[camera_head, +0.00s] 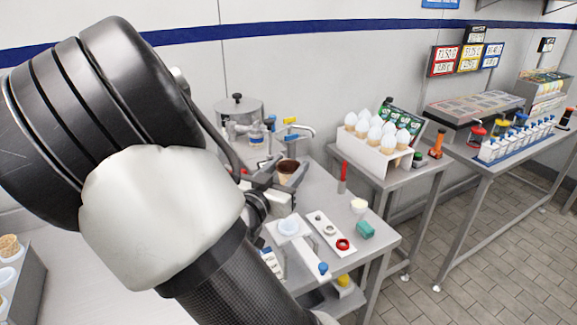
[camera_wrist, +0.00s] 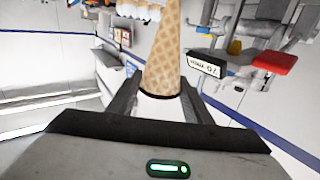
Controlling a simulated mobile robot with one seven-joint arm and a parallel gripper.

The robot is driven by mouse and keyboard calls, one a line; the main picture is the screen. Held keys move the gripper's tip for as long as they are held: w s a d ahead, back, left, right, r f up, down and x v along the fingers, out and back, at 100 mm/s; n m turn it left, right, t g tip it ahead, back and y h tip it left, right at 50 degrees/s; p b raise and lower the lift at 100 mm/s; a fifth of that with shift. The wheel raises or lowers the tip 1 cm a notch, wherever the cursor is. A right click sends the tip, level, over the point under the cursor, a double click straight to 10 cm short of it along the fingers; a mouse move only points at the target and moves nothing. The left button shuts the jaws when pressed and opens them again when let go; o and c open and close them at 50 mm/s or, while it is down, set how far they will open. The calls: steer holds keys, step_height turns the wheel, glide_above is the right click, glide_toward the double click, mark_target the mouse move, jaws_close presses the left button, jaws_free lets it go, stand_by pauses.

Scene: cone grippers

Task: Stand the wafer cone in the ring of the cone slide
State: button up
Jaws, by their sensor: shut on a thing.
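The tan wafer cone (camera_wrist: 168,45) stands between the two dark fingers of my gripper (camera_wrist: 160,84) in the wrist view, and the fingers are shut on it. In the head view my gripper (camera_head: 278,182) is above the near table, with the brown mouth of the cone (camera_head: 288,167) showing at its fingers. The cone's lower part is hidden there. The ring looks empty.
A white stand (camera_head: 300,238) with a round dish and blue knob is left of the slide. A rack of topped cones (camera_head: 372,155) stands on the table behind.

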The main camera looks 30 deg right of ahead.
steer(key=shift+f+b, duration=2.4)
steer(key=shift+f, duration=0.5)
steer(key=shift+f+b, duration=2.5)
steer(key=shift+f, duration=1.15)
steer(key=shift+r, duration=0.15)
steer(key=shift+r+p, duration=3.1)
steer(key=shift+r, duration=0.1)
